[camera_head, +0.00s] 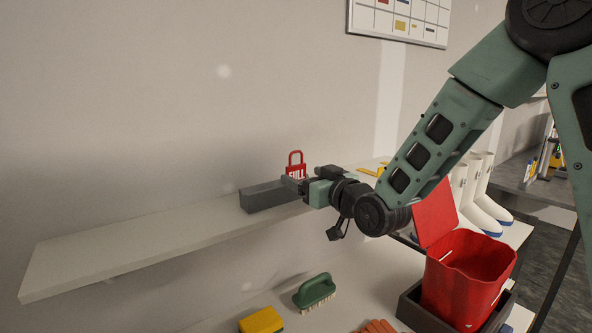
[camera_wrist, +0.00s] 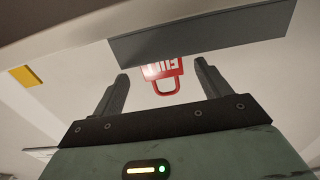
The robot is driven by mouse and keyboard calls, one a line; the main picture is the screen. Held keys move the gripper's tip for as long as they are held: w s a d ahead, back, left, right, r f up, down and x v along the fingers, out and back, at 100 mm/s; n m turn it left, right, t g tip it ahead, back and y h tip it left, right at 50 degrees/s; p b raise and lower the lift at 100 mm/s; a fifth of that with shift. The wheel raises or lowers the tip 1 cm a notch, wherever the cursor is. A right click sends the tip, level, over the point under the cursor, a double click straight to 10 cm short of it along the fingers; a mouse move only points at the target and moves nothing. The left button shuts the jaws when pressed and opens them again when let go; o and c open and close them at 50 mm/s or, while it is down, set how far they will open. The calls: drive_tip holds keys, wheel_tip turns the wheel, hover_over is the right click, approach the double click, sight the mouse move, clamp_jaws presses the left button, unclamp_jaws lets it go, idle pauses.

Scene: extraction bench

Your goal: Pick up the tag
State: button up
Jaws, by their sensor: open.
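The tag (camera_head: 296,168) is red and padlock-shaped, with a white lettered patch. It stands upright at the grey block (camera_head: 262,197) on the wall shelf. In the wrist view the tag (camera_wrist: 163,74) shows upside down between the two fingers, with its loop toward the palm, and the grey block (camera_wrist: 205,36) lies beyond. My gripper (camera_wrist: 162,70) is open, a finger on each side of the tag, with gaps visible on both sides. In the head view my gripper (camera_head: 299,184) is at the tag and partly covers its lower part.
The pale shelf (camera_head: 130,248) is bare to the left. A yellow item (camera_head: 367,171) lies on it to the right. Below are a green brush (camera_head: 314,291), a yellow sponge (camera_head: 261,320), orange gloves (camera_head: 377,327) and an open red bin (camera_head: 462,280). White boots (camera_head: 477,190) stand right.

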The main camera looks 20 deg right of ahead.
sight(297, 174)
drive_tip(key=shift+f+p+x, duration=0.2)
drive_tip(key=shift+p+x, duration=1.45)
drive_tip(key=shift+x, duration=1.35)
drive_tip(key=c, duration=1.1)
